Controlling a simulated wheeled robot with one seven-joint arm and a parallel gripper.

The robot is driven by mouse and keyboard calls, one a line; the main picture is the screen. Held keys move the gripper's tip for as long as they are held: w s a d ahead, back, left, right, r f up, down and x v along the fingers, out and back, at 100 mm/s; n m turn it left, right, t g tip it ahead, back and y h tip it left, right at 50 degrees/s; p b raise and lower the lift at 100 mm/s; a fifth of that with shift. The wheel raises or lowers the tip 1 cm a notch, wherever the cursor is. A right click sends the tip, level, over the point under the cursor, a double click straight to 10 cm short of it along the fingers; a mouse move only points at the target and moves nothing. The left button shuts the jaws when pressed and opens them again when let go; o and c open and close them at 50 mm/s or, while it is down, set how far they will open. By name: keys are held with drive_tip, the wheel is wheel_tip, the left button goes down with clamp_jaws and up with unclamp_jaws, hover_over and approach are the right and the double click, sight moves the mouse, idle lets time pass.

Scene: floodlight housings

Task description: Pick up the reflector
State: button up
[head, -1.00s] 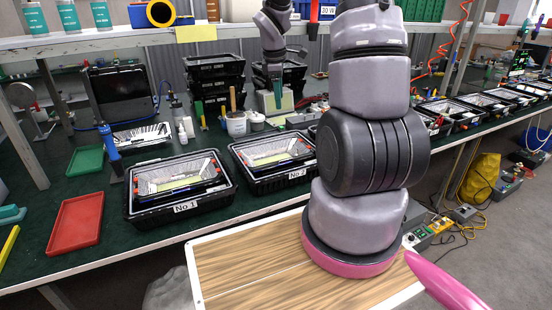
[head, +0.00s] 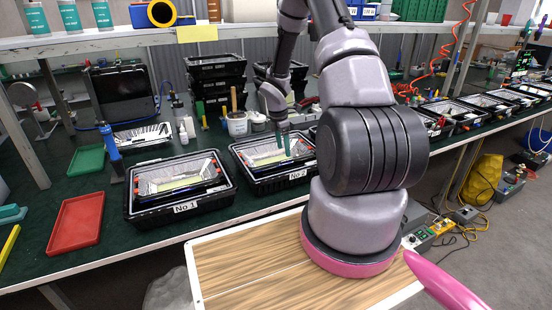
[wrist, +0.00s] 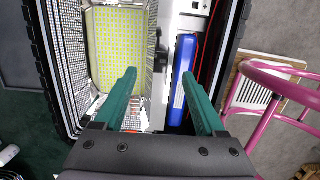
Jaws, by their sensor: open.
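My gripper (head: 283,142) is open and points down over the black crate labelled No 2 (head: 262,187). In the wrist view, its two green fingers (wrist: 159,74) are spread and nothing is held between them. A shiny silver reflector (wrist: 72,50) with a yellow dotted panel (wrist: 118,45) lies in the crate, left of the fingers. The left finger overlaps the reflector's right part in the picture; I cannot tell whether it touches. A blue block (wrist: 182,85) lies beside the right finger. The crate labelled No 1 (head: 180,215) holds a similar silver reflector (head: 150,184).
Another silver tray-like piece (head: 143,136) lies behind crate No 1. A red tray (head: 75,222) and a green tray (head: 86,161) lie at left. A white pot (head: 237,124) and stacked black crates (head: 215,85) stand behind. The shelf (head: 150,36) runs above.

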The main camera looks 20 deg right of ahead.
drive_tip(key=f, duration=0.4)
drive_tip(key=shift+s+d+f, duration=0.15)
drive_tip(key=shift+s+f, duration=0.05)
drive_tip(key=shift+s, duration=0.05)
clamp_jaws()
wheel_tip(320, 180, up, 18)
drive_tip(key=shift+f, duration=0.25)
idle(0.9)
